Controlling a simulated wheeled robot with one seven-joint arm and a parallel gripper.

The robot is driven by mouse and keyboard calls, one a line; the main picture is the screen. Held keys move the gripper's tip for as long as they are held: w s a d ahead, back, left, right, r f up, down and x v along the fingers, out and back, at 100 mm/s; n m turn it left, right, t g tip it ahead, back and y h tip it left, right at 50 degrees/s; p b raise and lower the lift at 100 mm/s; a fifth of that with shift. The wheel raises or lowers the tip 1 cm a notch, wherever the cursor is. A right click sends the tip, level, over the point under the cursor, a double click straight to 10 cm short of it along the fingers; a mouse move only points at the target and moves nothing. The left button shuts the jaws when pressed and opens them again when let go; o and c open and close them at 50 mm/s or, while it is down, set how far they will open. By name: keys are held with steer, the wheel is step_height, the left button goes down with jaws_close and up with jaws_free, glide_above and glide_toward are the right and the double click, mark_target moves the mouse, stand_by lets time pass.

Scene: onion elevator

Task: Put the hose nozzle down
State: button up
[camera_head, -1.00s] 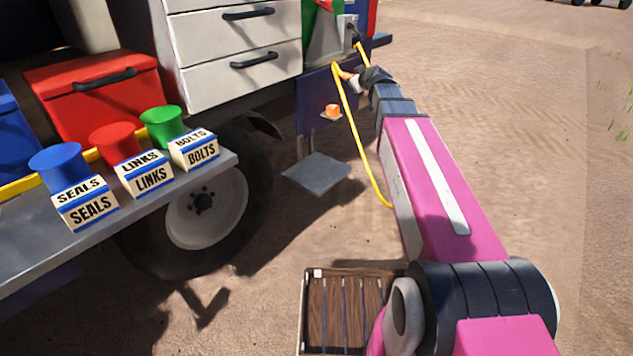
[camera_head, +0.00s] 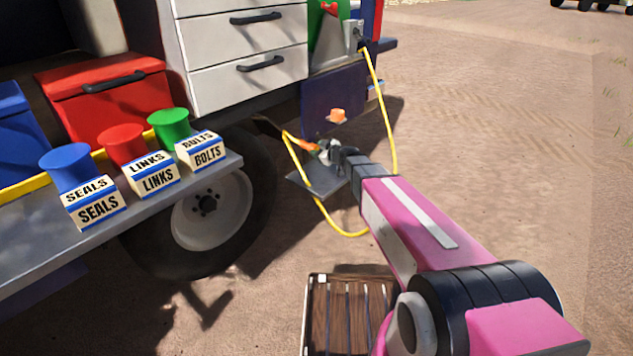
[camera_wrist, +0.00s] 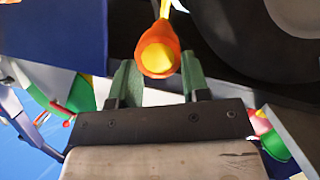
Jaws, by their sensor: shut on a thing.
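My gripper (camera_head: 326,152) is low beside the truck's rear wheel, above a grey plate. It is shut on the orange hose nozzle (camera_head: 304,145). In the wrist view the nozzle (camera_wrist: 158,56) sits between the two green fingers (camera_wrist: 157,80), its round yellow end facing the camera. A yellow hose (camera_head: 394,130) runs from the truck's back corner, down in a loop near the ground and up to the nozzle. In the head view, my gripper partly hides the nozzle.
The grey plate (camera_head: 304,184) juts out under the gripper. An orange piece (camera_head: 338,115) is on the blue panel (camera_head: 322,98) behind. The rear wheel (camera_head: 210,208) is to the left. A wooden slatted crate (camera_head: 318,315) is near my base. Open dirt lies to the right.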

steer(key=s+a+f, duration=0.3)
steer(key=f, duration=0.6)
glide_above(330, 188)
steer(key=shift+n+y, duration=0.3)
step_height(330, 188, down, 7)
steer(key=shift+a+r, duration=0.1)
steer(key=shift+a, duration=0.05)
steer(key=shift+f, duration=2)
steer(key=shift+f, duration=0.1)
steer(key=o, duration=0.7)
steer(key=shift+o, duration=0.3)
